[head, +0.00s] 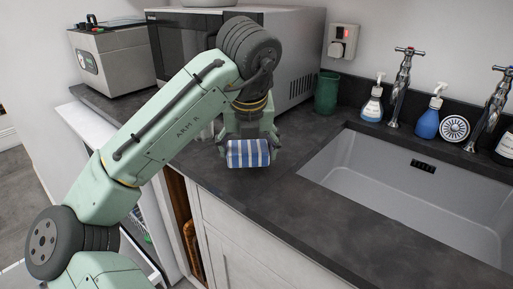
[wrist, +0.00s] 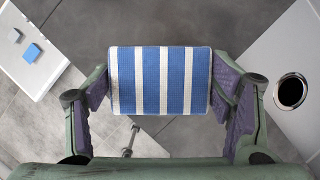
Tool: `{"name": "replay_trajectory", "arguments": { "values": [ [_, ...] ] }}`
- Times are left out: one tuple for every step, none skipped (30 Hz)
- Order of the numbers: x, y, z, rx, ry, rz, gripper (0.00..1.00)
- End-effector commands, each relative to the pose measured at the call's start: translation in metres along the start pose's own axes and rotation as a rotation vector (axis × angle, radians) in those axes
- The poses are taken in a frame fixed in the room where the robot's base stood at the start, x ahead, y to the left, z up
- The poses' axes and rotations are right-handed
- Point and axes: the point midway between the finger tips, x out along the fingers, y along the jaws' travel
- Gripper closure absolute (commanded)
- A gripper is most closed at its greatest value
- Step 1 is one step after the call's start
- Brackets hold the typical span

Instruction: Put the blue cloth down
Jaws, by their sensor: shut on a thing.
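The blue cloth (head: 248,153) is a folded, blue-and-white striped pad. It hangs at the end of my arm, over the dark worktop near its front edge in the head view. My gripper (head: 248,137) is shut on it. In the wrist view the cloth (wrist: 160,80) spans the space between the two purple-padded fingers, with its stripes running up and down the picture. I cannot tell whether its underside touches the worktop.
The grey sink (head: 400,190) lies right of my gripper, with taps and soap bottles (head: 427,122) behind it. A green cup (head: 326,93) stands by the microwave (head: 300,60). The dark worktop (head: 275,200) is bare between cloth and sink. A metal toaster-like appliance (head: 112,58) stands back left.

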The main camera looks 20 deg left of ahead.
Motion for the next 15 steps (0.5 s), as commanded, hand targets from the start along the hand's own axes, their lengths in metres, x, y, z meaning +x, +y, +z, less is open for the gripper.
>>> {"name": "replay_trajectory", "arguments": {
  "values": [
    [0.002,-0.005,0.01,0.0,0.002,0.0,0.48],
    [0.005,-0.007,0.015,-0.001,0.002,0.001,0.48],
    [0.008,-0.01,0.02,-0.001,0.001,0.001,0.48],
    [0.01,-0.012,0.023,-0.001,0.0,0.001,0.48],
    [0.012,-0.013,0.025,-0.001,0.001,0.001,0.48],
    [0.014,-0.014,0.028,-0.001,0.001,0.001,0.48],
    [0.015,-0.015,0.029,0.0,0.001,0.0,0.48],
    [0.016,-0.016,0.03,0.0,0.001,0.0,0.48],
    [0.017,-0.017,0.033,0.0,0.001,0.0,0.48],
    [0.018,-0.018,0.035,0.0,0.001,0.0,0.48],
    [0.019,-0.02,0.039,0.0,0.002,0.001,0.48],
    [0.022,-0.022,0.043,0.0,0.0,0.002,0.48],
    [0.029,-0.02,0.038,0.0,0.001,0.003,0.48],
    [0.034,-0.02,0.036,-0.001,0.002,0.003,0.48],
    [0.04,-0.02,0.033,0.0,0.002,0.002,0.48]
  ]
}}
